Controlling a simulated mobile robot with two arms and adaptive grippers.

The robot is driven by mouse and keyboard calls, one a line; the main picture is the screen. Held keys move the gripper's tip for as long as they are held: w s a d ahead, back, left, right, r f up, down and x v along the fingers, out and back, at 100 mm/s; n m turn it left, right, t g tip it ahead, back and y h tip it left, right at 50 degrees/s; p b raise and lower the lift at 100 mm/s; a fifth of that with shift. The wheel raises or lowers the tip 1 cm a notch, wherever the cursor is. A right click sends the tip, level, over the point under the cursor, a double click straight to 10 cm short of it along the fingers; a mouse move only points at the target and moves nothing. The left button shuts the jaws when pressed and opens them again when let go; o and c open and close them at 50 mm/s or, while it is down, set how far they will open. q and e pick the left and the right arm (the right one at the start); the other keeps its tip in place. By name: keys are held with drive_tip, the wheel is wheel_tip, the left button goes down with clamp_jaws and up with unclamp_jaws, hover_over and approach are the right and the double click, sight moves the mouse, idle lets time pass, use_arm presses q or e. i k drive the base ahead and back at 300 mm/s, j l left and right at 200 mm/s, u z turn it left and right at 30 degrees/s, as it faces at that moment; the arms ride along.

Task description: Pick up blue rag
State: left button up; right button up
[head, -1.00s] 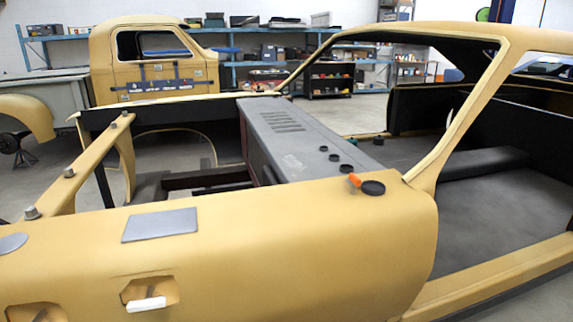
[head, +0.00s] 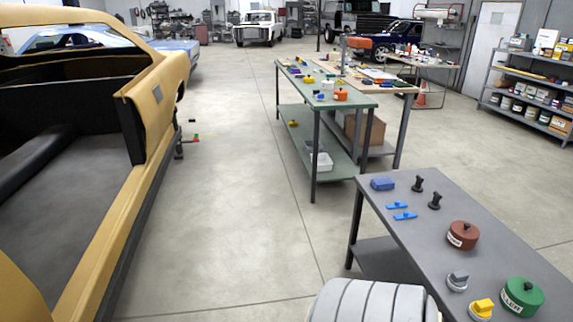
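A small blue folded block-like thing (head: 382,184), which looks like the blue rag, lies at the far left corner of the grey table (head: 465,208) on the right. It lies flat, with nothing on top of it. Two bright blue flat pieces lie nearer on the same table, one (head: 396,205) beside the other (head: 405,216). Neither of my grippers is in view.
The grey table also bears two black knobs, a brown round tin (head: 463,235), a green round tin (head: 522,296) and yellow and grey pieces. A green workbench (head: 345,103) stands behind. A tan car shell (head: 160,100) is at left. Open floor (head: 235,200) lies between.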

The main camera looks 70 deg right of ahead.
sight(384, 184)
drive_tip(key=z, duration=2.8)
drive_tip(key=i+j+z, duration=0.3)
drive_tip(key=i+j, duration=0.55)
